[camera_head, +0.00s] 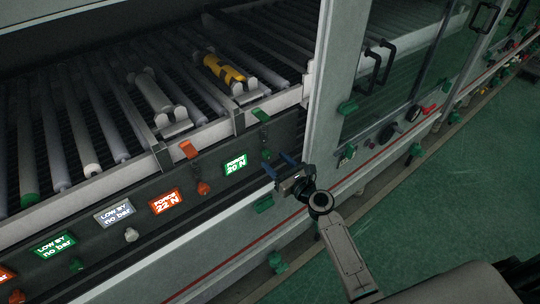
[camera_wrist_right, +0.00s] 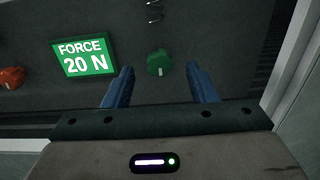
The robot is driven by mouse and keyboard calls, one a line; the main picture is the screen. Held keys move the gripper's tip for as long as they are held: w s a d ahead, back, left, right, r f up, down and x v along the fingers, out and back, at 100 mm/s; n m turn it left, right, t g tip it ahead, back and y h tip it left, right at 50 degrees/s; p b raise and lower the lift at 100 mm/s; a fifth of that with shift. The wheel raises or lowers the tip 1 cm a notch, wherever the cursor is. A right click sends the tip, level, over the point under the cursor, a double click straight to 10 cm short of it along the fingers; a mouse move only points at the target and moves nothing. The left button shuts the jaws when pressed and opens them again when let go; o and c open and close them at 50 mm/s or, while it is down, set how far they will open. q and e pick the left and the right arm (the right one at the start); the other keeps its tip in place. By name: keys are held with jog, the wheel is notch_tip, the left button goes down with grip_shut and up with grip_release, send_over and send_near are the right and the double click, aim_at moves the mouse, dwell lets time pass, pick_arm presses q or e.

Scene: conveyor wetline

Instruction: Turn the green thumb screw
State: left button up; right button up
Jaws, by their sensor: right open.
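The green thumb screw (camera_wrist_right: 159,63) sits on the dark panel, right of the lit green sign reading FORCE 20 N (camera_wrist_right: 84,59). In the right wrist view it lies between the two blue fingertips of my right gripper (camera_wrist_right: 160,69), with a gap on each side. In the head view the screw (camera_head: 266,154) is just beyond the fingers of my right gripper (camera_head: 279,164), which is open and empty. The depth left between fingertips and screw is hard to tell. My left gripper is not in view.
An orange knob (camera_head: 203,188) and a lit orange FORCE 22 N sign (camera_head: 166,201) are to the left on the same panel. A pale upright post (camera_head: 322,110) stands right of the screw. A coiled wire (camera_wrist_right: 154,12) hangs above it. Rollers (camera_head: 100,110) lie behind.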

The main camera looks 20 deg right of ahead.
aim_at(269, 155)
jog(key=shift+x, duration=1.8)
jog(key=c, duration=1)
